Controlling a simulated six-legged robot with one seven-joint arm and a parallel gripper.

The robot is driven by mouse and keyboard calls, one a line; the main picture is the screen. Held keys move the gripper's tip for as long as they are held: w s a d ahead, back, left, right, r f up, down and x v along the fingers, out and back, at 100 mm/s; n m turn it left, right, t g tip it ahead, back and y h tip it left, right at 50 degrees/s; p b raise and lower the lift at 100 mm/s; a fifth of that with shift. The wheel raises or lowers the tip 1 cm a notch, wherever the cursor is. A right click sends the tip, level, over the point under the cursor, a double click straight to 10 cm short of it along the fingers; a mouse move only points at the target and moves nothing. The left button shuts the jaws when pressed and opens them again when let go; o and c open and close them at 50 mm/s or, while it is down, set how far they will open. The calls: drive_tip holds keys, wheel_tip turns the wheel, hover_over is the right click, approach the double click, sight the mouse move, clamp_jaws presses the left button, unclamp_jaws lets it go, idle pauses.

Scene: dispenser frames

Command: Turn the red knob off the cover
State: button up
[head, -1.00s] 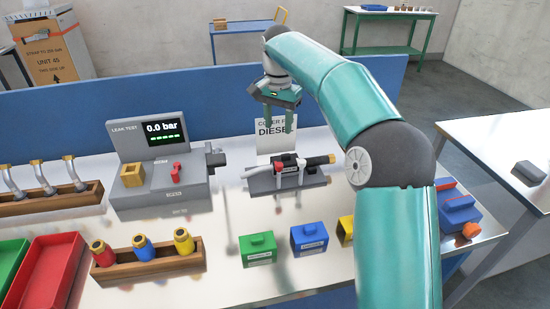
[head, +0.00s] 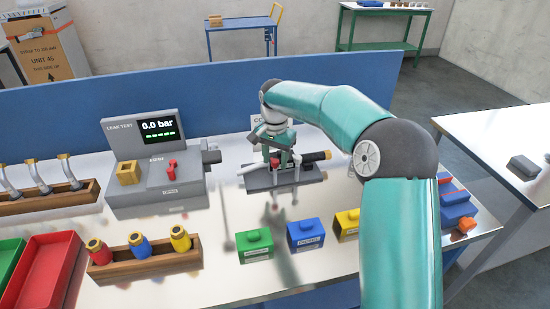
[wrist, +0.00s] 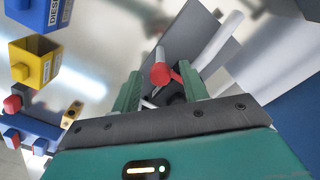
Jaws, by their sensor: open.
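The dispenser (head: 312,158) lies across a dark grey cradle (head: 262,182) on the bench. It has a black body and a yellow band at its right end. A red knob (head: 274,162) shows at the fingers; it is also in the wrist view (wrist: 163,73), between the fingertips. A red arm with a pale end joins it there. My gripper (head: 281,157) points down over the dispenser, open, with its fingers on either side of the red knob. I see no clear grip on it. The fingers hide part of the dispenser and its cover.
The leak tester (head: 135,190) with a red lever stands left of the cradle. Green (head: 254,240), blue (head: 306,233) and yellow (head: 347,224) boxes stand in front. A card (head: 257,122) stands behind, partly hidden. A blue panel (head: 100,110) closes the bench's back.

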clamp_jaws()
drive_tip(key=shift+n, duration=0.5)
drive_tip(key=n, duration=0.2)
drive_tip(key=shift+r+n, duration=0.1)
drive_tip(key=shift+n, duration=0.3)
drive_tip(key=n, duration=0.4)
drive_tip(key=shift+n, duration=0.3)
drive_tip(key=n, duration=0.3)
drive_tip(key=shift+n, duration=2.2)
